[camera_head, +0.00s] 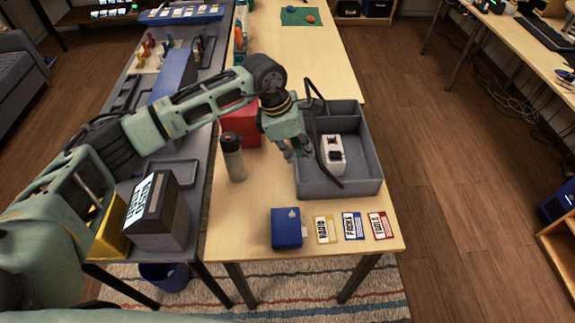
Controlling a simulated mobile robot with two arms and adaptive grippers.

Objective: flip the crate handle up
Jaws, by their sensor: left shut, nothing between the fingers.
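The grey crate (362,188) stands on the near part of the wooden table and has compartments. Its black handle (319,157) shows as a thin curved band over the left part of the crate. Part of the band is hidden behind my left arm, so its exact tilt is hard to tell. My left gripper (294,154) is shut and empty at the crate's left side, just left of the handle. I cannot tell whether it touches the handle or the crate wall. My right gripper is not in view.
A white device (333,150) lies in the crate. A grey bottle (232,157) and a red box (240,124) stand left of it. A blue box (286,228) and labelled cards (352,226) lie in front. The table beyond the crate is mostly clear.

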